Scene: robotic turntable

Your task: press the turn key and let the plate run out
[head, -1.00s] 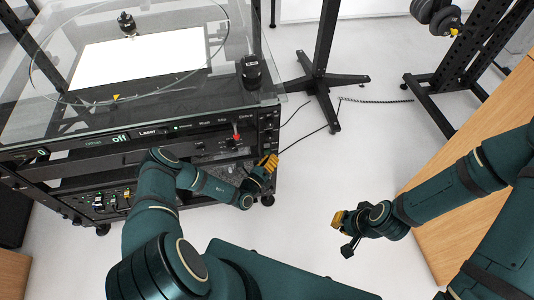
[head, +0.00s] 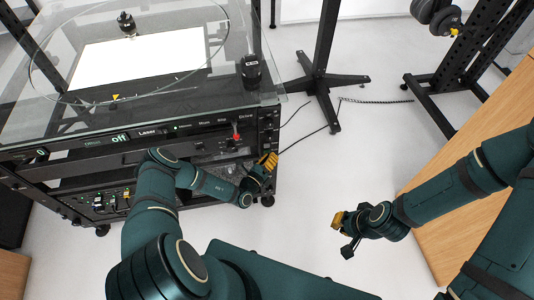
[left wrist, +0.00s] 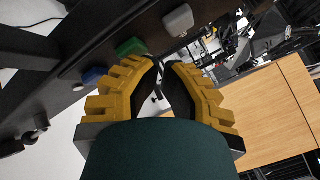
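The turntable cabinet (head: 95,133) stands at the left of the head view under a clear glass top. A thin round plate outline (head: 226,38) lies over a white sheet there. A front display reads "off". My left gripper (head: 268,162) is at the cabinet's right front corner. In the left wrist view its yellow-backed fingers (left wrist: 162,62) have their tips almost together, with nothing seen between them. A green key (left wrist: 130,46) is just beyond the tips, a blue key (left wrist: 93,75) to its left and a pale grey key (left wrist: 178,20) to its right. Contact cannot be told. My right gripper (head: 341,222) hangs over the floor.
A red knob (head: 237,137) sits on the cabinet's front panel. A black cylinder (head: 251,70) stands at the glass's right edge. A black stand (head: 322,80) and cables are behind. A wooden table (head: 428,210) is at the right. The floor between is clear.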

